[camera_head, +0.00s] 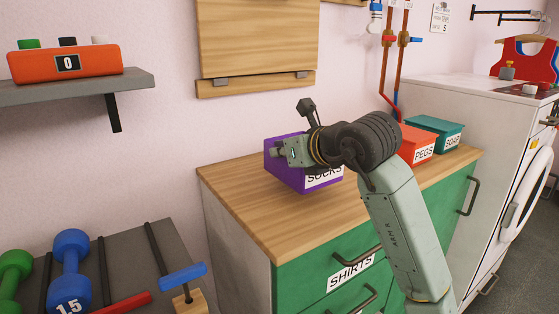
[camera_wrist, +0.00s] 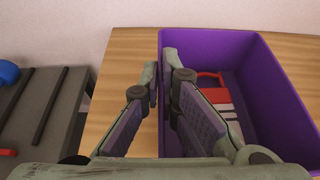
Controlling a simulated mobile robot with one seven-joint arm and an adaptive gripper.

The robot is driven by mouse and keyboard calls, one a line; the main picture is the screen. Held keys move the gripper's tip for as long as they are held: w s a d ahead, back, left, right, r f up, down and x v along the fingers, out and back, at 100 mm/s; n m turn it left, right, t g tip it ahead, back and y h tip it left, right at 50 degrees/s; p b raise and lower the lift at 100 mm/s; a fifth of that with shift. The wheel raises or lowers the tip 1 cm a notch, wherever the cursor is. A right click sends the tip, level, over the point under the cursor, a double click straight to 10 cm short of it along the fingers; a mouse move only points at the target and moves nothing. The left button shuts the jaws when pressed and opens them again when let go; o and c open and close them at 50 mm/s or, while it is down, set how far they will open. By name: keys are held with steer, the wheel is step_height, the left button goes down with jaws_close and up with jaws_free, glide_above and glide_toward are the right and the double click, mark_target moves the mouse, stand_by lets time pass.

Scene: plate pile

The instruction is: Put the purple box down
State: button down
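The purple box (camera_head: 288,178), with a white SOCKS label (camera_head: 324,176), sits on the wooden top of the green dresser. Its open inside shows in the wrist view (camera_wrist: 245,65), with a red and white item (camera_wrist: 215,92) in it. My gripper (camera_head: 283,152) is at the box's left wall. In the wrist view my gripper (camera_wrist: 161,75) has one finger outside that wall and the other inside. A strip of wood shows between the outer finger and the wall, so the fingers look apart. The arm hides part of the box in the head view.
The dresser top (camera_head: 245,205) is bare at the left and front. A red PEGS box (camera_head: 416,146) and a teal SOAP box (camera_head: 436,132) stand at its right end. A dumbbell rack (camera_head: 120,262) is on the left, below a shelf (camera_head: 75,88).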

mark_target(279, 177)
steer(key=shift+w+a+f, duration=0.1)
steer(key=shift+w+a, duration=0.15)
steer(key=shift+w, duration=0.4)
steer(key=shift+f, duration=1.7)
steer(key=shift+f, duration=0.2)
steer(key=c, duration=1.8)
jaws_free()
steer(key=shift+r, duration=0.1)
